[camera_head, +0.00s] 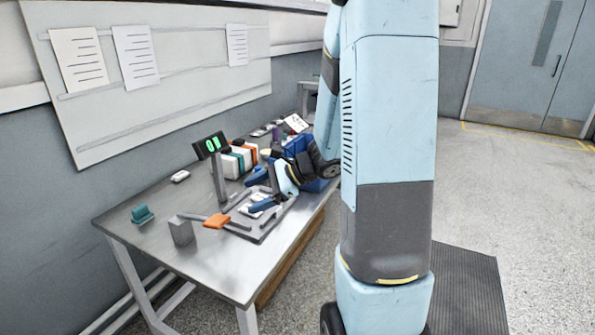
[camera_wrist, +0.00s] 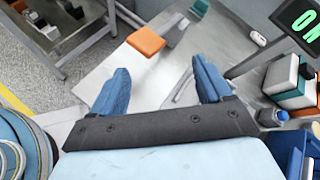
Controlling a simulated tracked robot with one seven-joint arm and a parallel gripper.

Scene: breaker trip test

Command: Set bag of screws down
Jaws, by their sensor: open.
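My gripper (camera_head: 260,191) is low over the right part of the workbench (camera_head: 185,265). I cannot make out a bag of screws for certain in either view. A small pale patch (camera_head: 257,198) shows between the fingers in the head view, too small to identify. An orange piece (camera_head: 216,220) lies beyond the fingertips, apart from them; it also shows in the wrist view (camera_wrist: 145,40).
A grey block (camera_head: 180,231) and a teal item (camera_head: 142,214) stand toward the bench's near left. Several coloured containers (camera_head: 240,158) and a blue bin (camera_head: 297,145) crowd the back.

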